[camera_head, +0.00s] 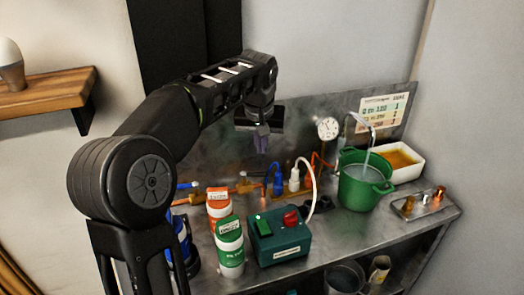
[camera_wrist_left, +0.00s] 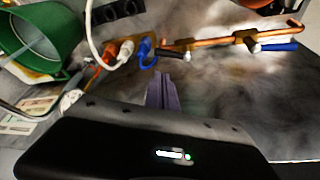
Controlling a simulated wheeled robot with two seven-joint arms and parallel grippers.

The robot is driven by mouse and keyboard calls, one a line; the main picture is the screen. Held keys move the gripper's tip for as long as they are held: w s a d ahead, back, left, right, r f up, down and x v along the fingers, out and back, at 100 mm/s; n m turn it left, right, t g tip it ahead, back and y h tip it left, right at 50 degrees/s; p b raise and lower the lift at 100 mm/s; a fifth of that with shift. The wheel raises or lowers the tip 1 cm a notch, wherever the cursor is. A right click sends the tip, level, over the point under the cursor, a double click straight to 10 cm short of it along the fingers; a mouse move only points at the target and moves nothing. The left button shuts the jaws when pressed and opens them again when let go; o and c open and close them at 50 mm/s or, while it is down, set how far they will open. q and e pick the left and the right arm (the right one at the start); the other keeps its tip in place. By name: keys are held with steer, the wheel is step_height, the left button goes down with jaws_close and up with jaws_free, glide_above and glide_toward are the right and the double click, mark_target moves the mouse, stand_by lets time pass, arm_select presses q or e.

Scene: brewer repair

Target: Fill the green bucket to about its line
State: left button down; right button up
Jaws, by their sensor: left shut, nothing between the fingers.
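The green bucket (camera_head: 359,186) stands upright on the bench at the right in the head view. A curved spout (camera_head: 362,122) arches over it, and a pale stream of water (camera_head: 367,157) runs from the spout into the bucket. I cannot make out the line or the water level. The bucket (camera_wrist_left: 42,38) also shows at the upper left of the left wrist view. My left gripper (camera_head: 261,143) is shut and empty, above the back of the bench near the blue valve handle (camera_head: 277,180). The handle also shows ahead of the fingers in the left wrist view (camera_wrist_left: 147,52). My right gripper is not seen.
A green switch box (camera_head: 279,241) with a red switch and two labelled bottles (camera_head: 229,248) stand in front. A white tray (camera_head: 402,158) with amber liquid sits behind the bucket. A pressure gauge (camera_head: 328,128) and copper pipes are at the back. A small fittings tray (camera_head: 424,203) is at right.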

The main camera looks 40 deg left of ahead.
mark_target(263, 173)
arm_select(q)
steer(key=x, duration=0.9)
steer(key=shift+p, duration=0.45)
steer(key=shift+s+d+m+h, duration=0.2)
steer(key=shift+m+h, duration=0.1)
steer(key=shift+m, duration=0.4)
steer(key=m, duration=0.1)
steer(key=s+m+h+b, duration=0.1)
steer(key=m, duration=0.1)
steer(key=shift+s+d+t, duration=0.25)
steer(key=shift+d+t, duration=0.05)
steer(key=shift+s+m+h+b, duration=0.5)
steer(key=shift+s+m, duration=0.45)
steer(key=shift+m, duration=0.5)
steer(key=shift+s+m+h+b, duration=0.5)
steer(key=shift+s+m, duration=0.4)
steer(key=shift+m, duration=0.55)
